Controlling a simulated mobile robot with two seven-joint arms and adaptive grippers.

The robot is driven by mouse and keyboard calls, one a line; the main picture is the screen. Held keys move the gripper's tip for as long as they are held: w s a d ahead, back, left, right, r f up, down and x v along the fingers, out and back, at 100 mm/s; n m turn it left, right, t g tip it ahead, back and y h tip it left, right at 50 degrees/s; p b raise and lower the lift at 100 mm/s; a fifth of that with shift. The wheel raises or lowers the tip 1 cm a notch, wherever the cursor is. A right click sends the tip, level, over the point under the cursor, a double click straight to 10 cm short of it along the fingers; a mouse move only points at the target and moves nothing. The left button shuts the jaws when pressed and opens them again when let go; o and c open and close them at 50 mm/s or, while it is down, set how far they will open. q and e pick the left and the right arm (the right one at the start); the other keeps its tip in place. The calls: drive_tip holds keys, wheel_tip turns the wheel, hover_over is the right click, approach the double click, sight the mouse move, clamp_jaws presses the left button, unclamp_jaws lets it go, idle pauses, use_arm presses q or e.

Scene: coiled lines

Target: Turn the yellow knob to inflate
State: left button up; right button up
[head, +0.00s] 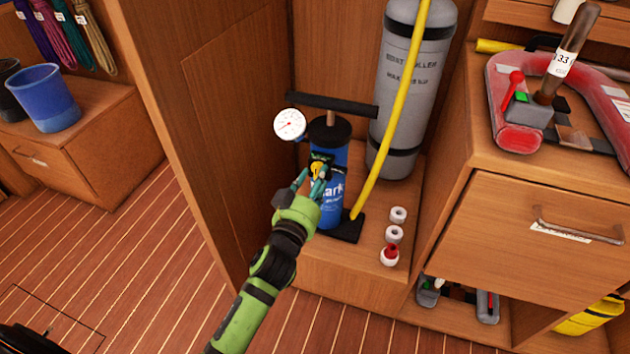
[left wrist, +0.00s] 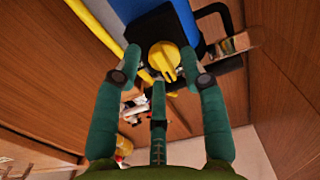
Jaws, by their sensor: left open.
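The yellow knob (head: 317,168) is on the front of a blue hand pump (head: 332,205) with a black T-handle (head: 330,104) and a round pressure gauge (head: 289,123). In the left wrist view the knob (left wrist: 164,60) has a raised ridge and sits on a black mount. My left gripper (head: 314,181) is right in front of the pump. In the left wrist view its green fingers (left wrist: 160,72) are spread, with the knob between and just beyond the tips. I cannot tell whether a finger touches it. My right gripper is not in view.
A grey gas cylinder (head: 408,75) stands behind the pump, with a yellow hose (head: 400,105) running down to the pump's base. White fittings (head: 394,234) lie on the shelf to the right. A wooden partition (head: 235,120) is close on the left, a drawer cabinet (head: 530,215) on the right.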

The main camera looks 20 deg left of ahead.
use_arm(q)
clamp_jaws()
